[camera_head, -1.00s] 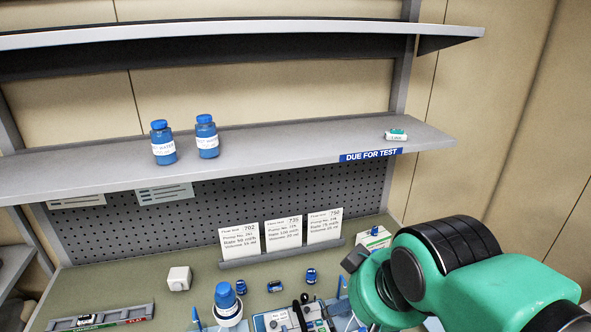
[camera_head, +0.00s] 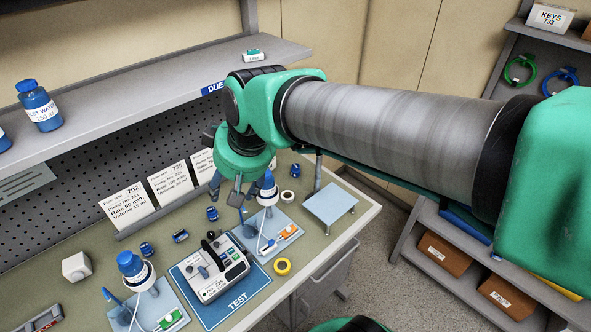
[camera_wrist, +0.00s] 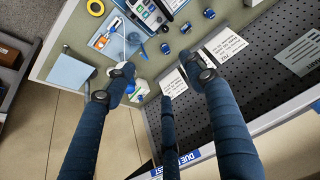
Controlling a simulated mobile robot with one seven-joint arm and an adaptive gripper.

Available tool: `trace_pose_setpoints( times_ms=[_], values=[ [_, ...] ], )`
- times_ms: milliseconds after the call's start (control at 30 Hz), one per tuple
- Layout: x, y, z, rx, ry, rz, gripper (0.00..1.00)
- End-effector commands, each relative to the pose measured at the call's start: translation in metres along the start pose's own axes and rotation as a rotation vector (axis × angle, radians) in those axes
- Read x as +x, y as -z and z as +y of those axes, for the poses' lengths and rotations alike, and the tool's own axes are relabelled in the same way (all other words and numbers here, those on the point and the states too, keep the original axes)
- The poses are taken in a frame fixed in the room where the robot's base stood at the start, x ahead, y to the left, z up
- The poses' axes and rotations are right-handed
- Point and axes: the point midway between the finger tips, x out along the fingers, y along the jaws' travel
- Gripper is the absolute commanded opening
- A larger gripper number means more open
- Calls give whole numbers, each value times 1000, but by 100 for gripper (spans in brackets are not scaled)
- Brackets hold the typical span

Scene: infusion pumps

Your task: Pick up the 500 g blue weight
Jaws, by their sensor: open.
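Several small blue weights stand in a loose row on the green bench: a left one (camera_head: 146,249), a middle one (camera_head: 180,236) and a right one (camera_head: 212,213). Their markings are too small to read, so I cannot tell which is the 500 g one. They also show in the wrist view: one nearest my fingers (camera_wrist: 165,48), one further off (camera_wrist: 185,27) and one near the top edge (camera_wrist: 209,13). My gripper (camera_head: 227,194) is open and empty, above the back right of the bench. In the wrist view its fingers (camera_wrist: 162,68) are spread wide apart.
A pump (camera_head: 216,268) sits on the blue TEST mat (camera_head: 240,299). Blue-capped bottles on stands (camera_head: 134,268) flank it. Upright cards (camera_head: 171,183) line the pegboard behind. The shelf (camera_head: 150,95) overhangs the back. A yellow tape roll (camera_head: 282,266) lies near the front edge.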

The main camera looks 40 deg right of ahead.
Motion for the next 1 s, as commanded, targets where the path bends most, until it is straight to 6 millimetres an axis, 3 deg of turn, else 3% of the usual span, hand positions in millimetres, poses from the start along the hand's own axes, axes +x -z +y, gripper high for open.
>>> trace_pose_setpoints(
  times_ms=[200,500,733,1000],
  values=[
    [29,52,36,15,4,-16,55],
    [80,108,100,38,3,-24,55],
    [128,135,162,62,-6,-28,55],
    [189,145,243,95,-25,-36,55]
  ],
)
